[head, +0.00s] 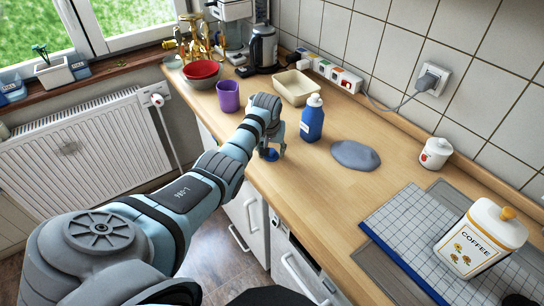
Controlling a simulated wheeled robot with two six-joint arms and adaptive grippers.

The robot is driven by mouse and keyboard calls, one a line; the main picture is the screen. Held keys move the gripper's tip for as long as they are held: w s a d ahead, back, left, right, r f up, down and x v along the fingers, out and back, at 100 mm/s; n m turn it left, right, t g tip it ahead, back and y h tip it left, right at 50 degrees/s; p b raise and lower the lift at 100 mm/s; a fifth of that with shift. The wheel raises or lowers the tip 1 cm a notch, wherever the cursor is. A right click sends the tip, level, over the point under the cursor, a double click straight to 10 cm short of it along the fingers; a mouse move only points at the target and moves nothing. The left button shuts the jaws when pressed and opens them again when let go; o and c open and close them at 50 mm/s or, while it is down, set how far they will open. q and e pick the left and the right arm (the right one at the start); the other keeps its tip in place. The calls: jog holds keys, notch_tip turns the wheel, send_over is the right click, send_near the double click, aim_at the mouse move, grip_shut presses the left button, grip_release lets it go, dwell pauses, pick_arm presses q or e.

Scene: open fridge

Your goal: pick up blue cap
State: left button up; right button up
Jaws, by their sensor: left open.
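A small dark blue round cap (270,155) lies on the wooden counter near its front edge. My left gripper (273,147) reaches down right over the cap, its fingers open and close around it. Part of the cap is hidden by the fingers, and I cannot tell whether they touch it. My right gripper is not in view.
A blue bottle (312,122) stands just right of my left gripper. A purple cup (228,97) and a beige tray (295,87) stand behind. A grey-blue flat patch (355,154), a white jar (436,153) and a coffee canister (480,237) are to the right.

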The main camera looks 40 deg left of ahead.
pick_arm(q)
jog(key=shift+s+r, duration=0.2)
jog(key=shift+c, duration=0.3)
jog(key=c, duration=0.8)
jog(key=shift+r, duration=0.1)
